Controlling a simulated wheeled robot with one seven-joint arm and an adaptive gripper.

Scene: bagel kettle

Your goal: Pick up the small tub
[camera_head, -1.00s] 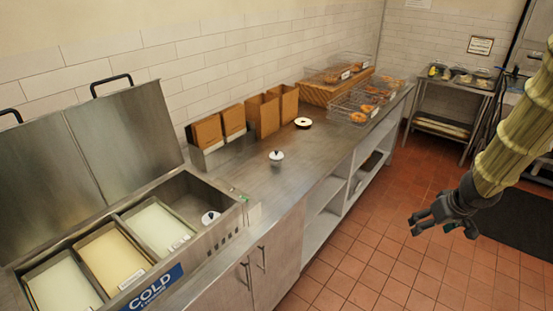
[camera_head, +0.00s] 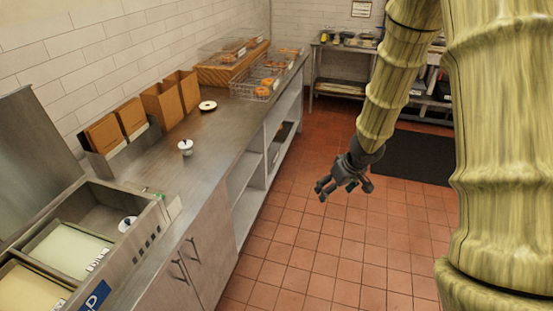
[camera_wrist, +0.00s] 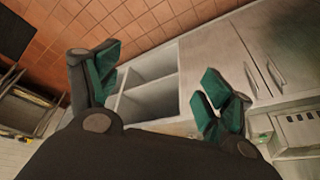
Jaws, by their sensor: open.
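A small white tub (camera_head: 185,148) with a dark top or knob stands upright on the steel counter (camera_head: 196,176). A similar small white tub (camera_head: 127,223) sits in the corner of the cold well, at the lower left. I cannot tell which of the two the task means. My gripper (camera_head: 324,190) hangs open and empty over the floor, to the right of the counter and apart from both tubs. In the wrist view my gripper (camera_wrist: 150,95) shows its green-padded fingers spread, facing the cabinet front. Neither tub can be made out there.
Brown paper bags (camera_head: 160,104) stand in a holder behind the counter tub. A dark-and-white ring-shaped item (camera_head: 208,106) lies farther along, before wire baskets of bagels (camera_head: 256,86). The cold unit's raised lid (camera_head: 38,150) stands at left. Tiled floor (camera_head: 300,250) is clear.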

